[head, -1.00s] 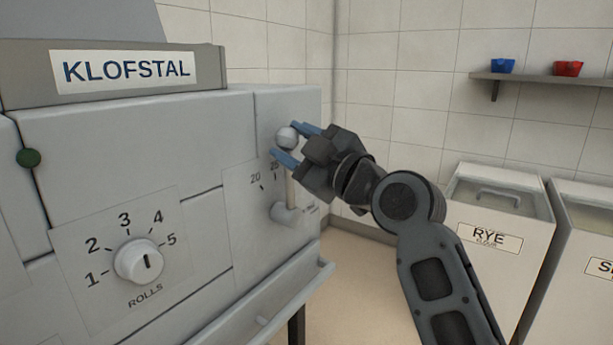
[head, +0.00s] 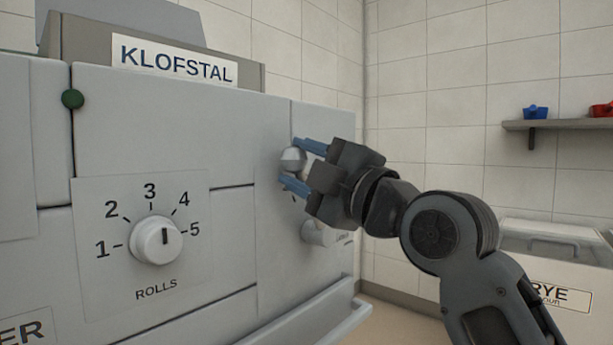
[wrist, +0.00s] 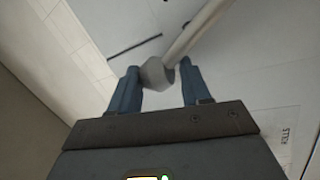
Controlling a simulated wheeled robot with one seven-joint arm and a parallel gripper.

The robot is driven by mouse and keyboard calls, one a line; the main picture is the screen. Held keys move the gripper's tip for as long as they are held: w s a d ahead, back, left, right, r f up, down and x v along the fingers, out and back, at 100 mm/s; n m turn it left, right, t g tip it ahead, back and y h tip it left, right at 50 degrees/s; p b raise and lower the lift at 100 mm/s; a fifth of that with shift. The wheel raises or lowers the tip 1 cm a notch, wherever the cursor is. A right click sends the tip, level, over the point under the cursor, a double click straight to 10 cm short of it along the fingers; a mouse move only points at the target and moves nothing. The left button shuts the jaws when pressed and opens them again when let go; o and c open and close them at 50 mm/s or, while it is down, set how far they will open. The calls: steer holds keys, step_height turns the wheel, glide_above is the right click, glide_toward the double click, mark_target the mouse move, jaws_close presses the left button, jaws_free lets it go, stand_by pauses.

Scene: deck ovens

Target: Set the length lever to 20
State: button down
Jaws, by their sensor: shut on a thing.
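The length lever has a pale round knob (head: 292,160) and a pivot hub (head: 315,233) at the right end of the grey machine's front. The lever leans up and left from its hub. My gripper (head: 299,167) comes from the right, its blue fingers on either side of the knob, shut on it. In the wrist view the knob (wrist: 156,74) sits between the fingertips, with the lever's rod (wrist: 197,33) running up and right. The scale's numbers are hidden or unreadable now, so I cannot tell the exact setting.
A sloping ledge (head: 330,318) juts out below the lever. A RYE bin (head: 555,265) and a wall shelf (head: 560,125) stand to the right.

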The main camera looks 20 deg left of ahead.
steer(key=shift+w+d, duration=0.25)
steer(key=shift+d, duration=0.1)
steer(key=c, duration=0.9)
jaws_free()
steer(key=shift+o, duration=1.4)
steer(key=shift+s+a, duration=0.15)
steer(key=p+v, duration=0.1)
steer(key=v, duration=0.6)
steer(key=shift+s+d, duration=0.15)
steer(key=shift+d, duration=0.2)
steer(key=shift+f, duration=0.15)
